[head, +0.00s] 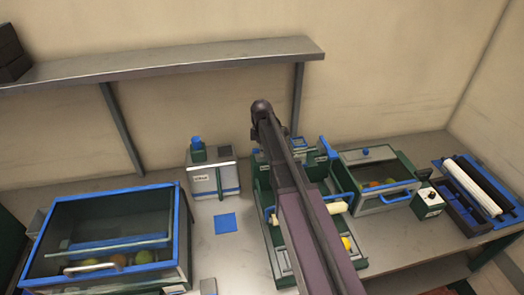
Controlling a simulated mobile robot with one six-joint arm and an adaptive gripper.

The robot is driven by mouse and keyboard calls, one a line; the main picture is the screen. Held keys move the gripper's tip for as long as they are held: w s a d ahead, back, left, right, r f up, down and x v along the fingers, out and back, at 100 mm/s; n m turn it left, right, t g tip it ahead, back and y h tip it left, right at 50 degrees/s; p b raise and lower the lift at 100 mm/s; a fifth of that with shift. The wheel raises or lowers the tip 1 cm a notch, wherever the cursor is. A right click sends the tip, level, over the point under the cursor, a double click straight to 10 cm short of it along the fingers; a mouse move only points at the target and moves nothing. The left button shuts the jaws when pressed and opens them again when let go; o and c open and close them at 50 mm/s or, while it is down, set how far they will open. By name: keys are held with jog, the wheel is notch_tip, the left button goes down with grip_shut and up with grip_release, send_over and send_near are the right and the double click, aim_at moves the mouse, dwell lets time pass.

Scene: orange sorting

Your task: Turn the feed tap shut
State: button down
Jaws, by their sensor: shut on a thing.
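I cannot clearly pick out the feed tap. Blue fittings (325,146) on a dark green part show just right of my arm, near the back of the green-sided machine (262,193). Another blue cap (197,142) stands on a green block on top of a labelled grey box (213,180), left of my arm. I cannot tell whether either of these is the tap. My arm crosses the middle of the view and covers part of the machine. My gripper does not show; its contact with anything is hidden.
A blue-rimmed glass-topped bin (180,235) with fruit is at left. A green case (378,153) with a blue handle and fruit inside stands at right, beside a small control box (428,199) and a white roller (472,187). A shelf (180,63) hangs above. A blue square (225,223) lies on the bench.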

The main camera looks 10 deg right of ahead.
jog(key=m, duration=0.7)
jog(key=shift+m, duration=0.4)
jog(key=m, duration=0.8)
jog(key=c, duration=0.6)
grip_release()
